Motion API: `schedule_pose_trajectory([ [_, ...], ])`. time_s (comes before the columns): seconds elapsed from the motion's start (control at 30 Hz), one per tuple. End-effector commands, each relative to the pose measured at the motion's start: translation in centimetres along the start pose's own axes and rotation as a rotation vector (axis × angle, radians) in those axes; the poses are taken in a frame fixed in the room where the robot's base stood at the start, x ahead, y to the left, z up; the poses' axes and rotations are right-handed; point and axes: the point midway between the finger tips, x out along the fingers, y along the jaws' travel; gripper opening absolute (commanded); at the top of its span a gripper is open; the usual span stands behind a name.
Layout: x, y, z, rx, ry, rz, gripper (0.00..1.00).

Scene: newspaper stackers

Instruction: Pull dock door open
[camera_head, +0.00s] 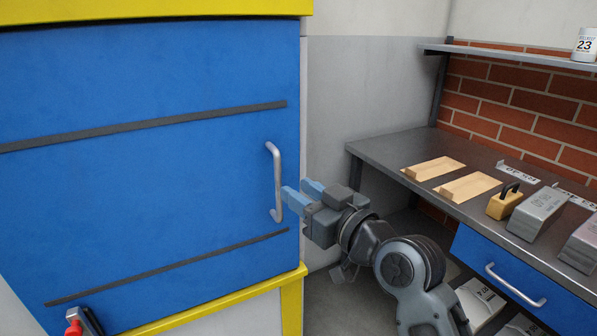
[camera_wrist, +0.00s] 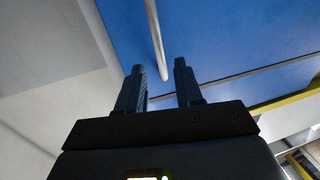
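The blue dock door (camera_head: 150,80) is closed in its yellow frame, with dark strips across it. Its silver vertical bar handle (camera_head: 276,165) is near the door's right edge. My gripper (camera_head: 298,190) is right beside the lower half of the handle, its light blue fingers pointing at it. In the wrist view my gripper (camera_wrist: 160,68) has its two fingers apart with a clear gap. The handle (camera_wrist: 155,35) runs down towards that gap, its lower end showing between the fingertips. I cannot tell whether the fingers are around the bar. The blue door (camera_wrist: 220,40) fills the background.
A grey workbench (camera_head: 390,152) stands to the right, with wooden blocks (camera_head: 470,187), metal blocks (camera_head: 538,213) and a blue drawer (camera_head: 505,265). A shelf (camera_head: 510,53) hangs above it. A red-tipped item (camera_head: 75,325) is at the lower left. A grey wall (camera_head: 350,100) is right of the door.

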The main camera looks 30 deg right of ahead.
Motion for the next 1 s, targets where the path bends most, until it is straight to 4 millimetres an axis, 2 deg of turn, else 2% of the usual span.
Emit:
schedule_pose_trajectory([
  [0.53,6.9,0.0,-0.2,0.001,0.001,-0.002,0.35],
  [0.7,7.7,0.0,-0.1,0.001,0.000,-0.002,0.35],
  [0.93,7.8,0.0,-0.1,0.000,0.001,-0.001,0.35],
  [1.0,7.8,0.0,-0.1,0.000,0.001,-0.001,0.30],
])
